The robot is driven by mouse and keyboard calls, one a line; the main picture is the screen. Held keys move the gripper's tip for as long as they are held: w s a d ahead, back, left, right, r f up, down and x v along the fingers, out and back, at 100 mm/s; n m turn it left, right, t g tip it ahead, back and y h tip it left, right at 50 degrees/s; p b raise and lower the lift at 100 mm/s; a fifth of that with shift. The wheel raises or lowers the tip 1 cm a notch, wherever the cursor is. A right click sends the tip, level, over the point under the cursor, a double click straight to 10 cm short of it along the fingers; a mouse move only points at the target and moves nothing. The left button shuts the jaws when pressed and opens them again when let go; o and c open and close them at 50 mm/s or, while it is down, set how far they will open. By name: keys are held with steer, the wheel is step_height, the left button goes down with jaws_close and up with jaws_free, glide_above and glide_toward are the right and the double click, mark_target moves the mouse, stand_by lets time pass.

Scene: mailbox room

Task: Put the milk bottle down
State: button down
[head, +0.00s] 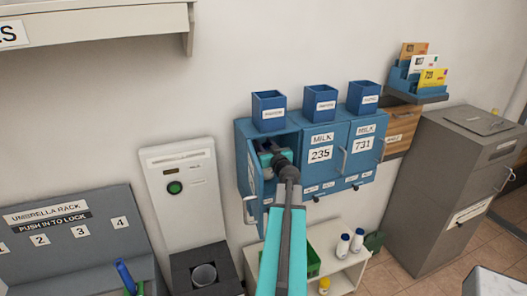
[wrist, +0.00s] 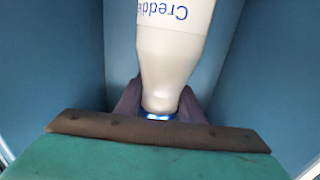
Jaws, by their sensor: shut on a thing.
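The milk bottle (wrist: 175,45) is white with blue lettering and a blue cap; it fills the middle of the wrist view. My gripper (wrist: 158,108) is shut on its neck near the cap. Blue walls of a compartment surround them on both sides. In the head view my gripper (head: 270,158) is inside the left compartment of the blue milk box (head: 334,134), whose door (head: 252,182) hangs open. The bottle cannot be made out there, as my arm covers much of the opening. Whether the bottle's base touches the compartment floor cannot be told.
Shut doors 235 (head: 321,153) and 731 (head: 363,144) are to the right. Blue bins (head: 320,99) stand on top. Below, a white shelf (head: 345,271) holds two white bottles (head: 342,246), a yellow bottle (head: 324,286) and a green crate (head: 313,262). A grey cabinet (head: 440,190) stands right.

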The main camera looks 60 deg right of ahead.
steer(key=shift+f+b, duration=0.7)
steer(key=shift+b, duration=0.1)
steer(key=shift+w+a, duration=0.1)
steer(key=shift+f, duration=0.1)
steer(key=c, duration=1.2)
jaws_free()
steer(key=shift+f, duration=0.1)
